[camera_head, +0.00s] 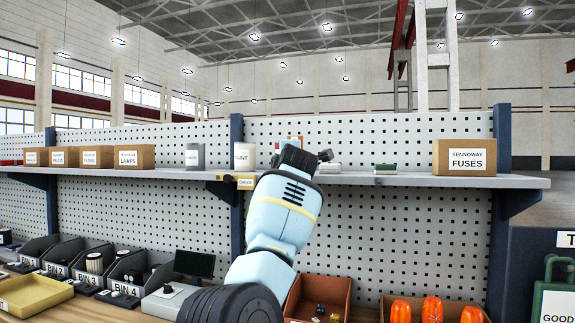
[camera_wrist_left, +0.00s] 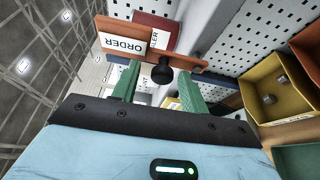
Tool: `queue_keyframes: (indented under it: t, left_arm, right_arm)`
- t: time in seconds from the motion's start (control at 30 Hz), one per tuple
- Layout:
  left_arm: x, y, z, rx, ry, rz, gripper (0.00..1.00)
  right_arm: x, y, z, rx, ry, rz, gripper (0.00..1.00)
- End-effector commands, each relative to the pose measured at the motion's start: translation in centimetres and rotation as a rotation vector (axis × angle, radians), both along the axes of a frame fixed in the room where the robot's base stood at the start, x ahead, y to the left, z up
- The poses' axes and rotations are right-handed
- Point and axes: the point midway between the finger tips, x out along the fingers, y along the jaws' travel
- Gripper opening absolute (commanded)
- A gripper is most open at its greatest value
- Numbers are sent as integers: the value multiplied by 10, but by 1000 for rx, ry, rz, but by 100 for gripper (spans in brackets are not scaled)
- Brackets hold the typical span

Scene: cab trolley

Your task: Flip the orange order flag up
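The orange order flag (camera_wrist_left: 190,62) shows large in the left wrist view, with a white ORDER label and a black knob (camera_wrist_left: 162,73) on it. In the head view a small orange piece (camera_head: 283,143) shows behind my gripper at the shelf. My left gripper (camera_wrist_left: 158,88) has its two green fingers spread, one on each side below the knob. I cannot tell whether they touch the flag. In the head view my left arm reaches up to the shelf edge, and its wrist hides most of the flag. My right gripper is in neither view.
The shelf (camera_head: 400,180) carries cardboard boxes, a FUSES box (camera_head: 464,157) and canisters (camera_head: 245,157). A yellow label (camera_head: 240,182) is on its front edge. Below stand dark bins, a small monitor (camera_head: 194,264) and a box of orange items (camera_head: 431,309).

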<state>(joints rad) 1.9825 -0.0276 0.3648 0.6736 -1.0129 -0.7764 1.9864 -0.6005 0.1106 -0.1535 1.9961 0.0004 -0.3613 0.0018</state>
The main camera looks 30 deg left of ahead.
Motion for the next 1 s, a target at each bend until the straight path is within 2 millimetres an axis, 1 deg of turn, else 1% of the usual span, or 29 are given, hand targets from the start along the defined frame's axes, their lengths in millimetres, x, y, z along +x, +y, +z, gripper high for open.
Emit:
queue_keyframes:
  t: [0.27,0.43,0.67,1.0]
  left_arm:
    - [0,-2,-1,0,3,-1,44]
    - [-6,-7,-1,2,1,-1,44]
    - [-21,-17,-3,-2,2,-2,44]
    - [-50,-39,-2,0,1,-1,44]
  right_arm:
    - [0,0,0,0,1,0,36]
    - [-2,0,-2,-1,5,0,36]
    - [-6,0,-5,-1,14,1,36]
    - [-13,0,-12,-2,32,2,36]
